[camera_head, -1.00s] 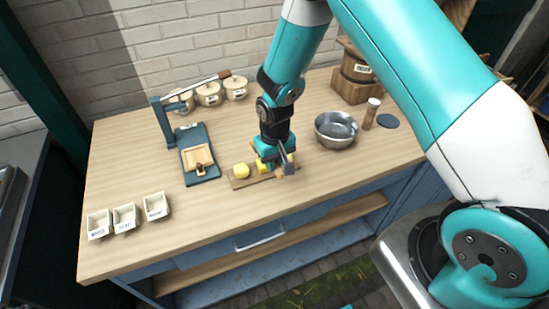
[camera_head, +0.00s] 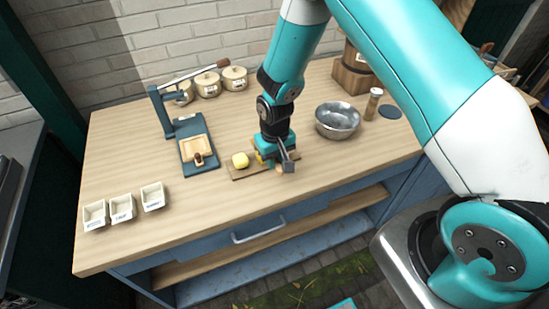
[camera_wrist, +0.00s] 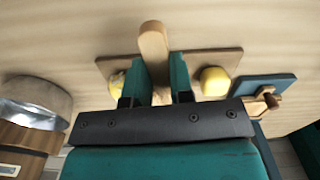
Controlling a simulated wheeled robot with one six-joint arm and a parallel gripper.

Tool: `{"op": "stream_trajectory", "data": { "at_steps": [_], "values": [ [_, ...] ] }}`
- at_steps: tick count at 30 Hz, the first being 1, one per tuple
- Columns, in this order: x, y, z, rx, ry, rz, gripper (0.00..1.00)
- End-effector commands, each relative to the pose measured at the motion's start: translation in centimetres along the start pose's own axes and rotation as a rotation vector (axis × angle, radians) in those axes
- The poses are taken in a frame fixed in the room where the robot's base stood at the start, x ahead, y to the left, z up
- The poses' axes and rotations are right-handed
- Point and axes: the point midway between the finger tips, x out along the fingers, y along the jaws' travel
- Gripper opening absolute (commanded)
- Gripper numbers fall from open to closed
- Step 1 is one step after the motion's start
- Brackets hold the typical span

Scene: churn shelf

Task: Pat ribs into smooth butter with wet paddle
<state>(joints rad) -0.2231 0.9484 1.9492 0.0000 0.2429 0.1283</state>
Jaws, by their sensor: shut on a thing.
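My gripper (camera_head: 282,158) is over the right part of a small wooden board (camera_head: 243,173) on the worktop. In the wrist view my gripper (camera_wrist: 160,75) is shut on a wooden paddle (camera_wrist: 153,42), whose rounded end shows beyond the fingers. One yellow butter lump (camera_head: 240,160) sits clear on the board and also shows in the wrist view (camera_wrist: 214,81). A second butter lump (camera_wrist: 117,80) is beside the fingers, mostly hidden by the gripper in the head view. Its surface is too small to judge. A metal bowl (camera_head: 338,120) stands to the right; its contents are unclear.
A blue press (camera_head: 183,128) with a raised lever and a wooden mould (camera_head: 197,148) stands left of the board. Several lidded pots (camera_head: 208,84) are behind. Small labelled trays (camera_head: 123,207) sit front left. A shaker (camera_head: 372,104) and dark disc (camera_head: 390,112) are right.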

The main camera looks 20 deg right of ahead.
Motion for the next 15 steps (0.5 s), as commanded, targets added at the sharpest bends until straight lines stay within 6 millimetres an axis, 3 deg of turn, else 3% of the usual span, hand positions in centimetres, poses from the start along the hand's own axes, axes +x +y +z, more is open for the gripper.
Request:
{"op": "stream_trajectory", "data": {
  "at_steps": [15],
  "values": [
    [0.56, -0.01, -0.01, 0.0, 0.0, 0.0, 0.0]
  ]
}}
